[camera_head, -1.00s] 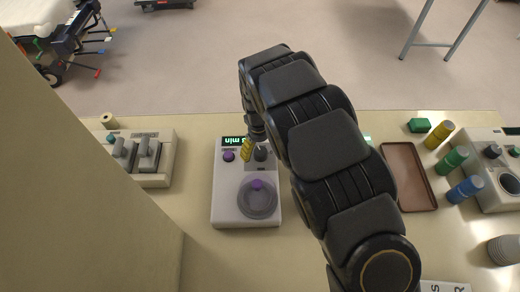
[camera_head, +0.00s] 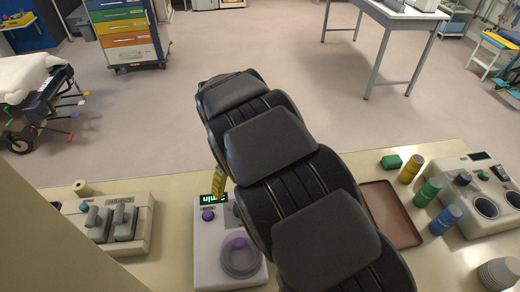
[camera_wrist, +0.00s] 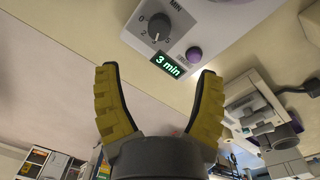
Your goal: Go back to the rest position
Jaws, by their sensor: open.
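My gripper (camera_wrist: 160,105) is open and empty, its two yellow fingers spread apart in the wrist view. In the head view one yellow finger (camera_head: 217,180) shows beside my arm, above the back of the white timer device. That white device (camera_head: 205,265) has a purple button (camera_head: 208,215), a round clear lid with a purple knob (camera_head: 239,243) and a green display. In the wrist view the display (camera_wrist: 171,64) reads "3 min", next to a dark dial (camera_wrist: 157,30). My arm hides the device's right side in the head view.
A grey-beige device with levers (camera_head: 125,222) stands at the left. A brown tray (camera_head: 392,212), a green block (camera_head: 391,161), yellow, green and blue cylinders (camera_head: 428,192) and another device (camera_head: 478,207) are at the right. Open floor lies beyond the bench edge.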

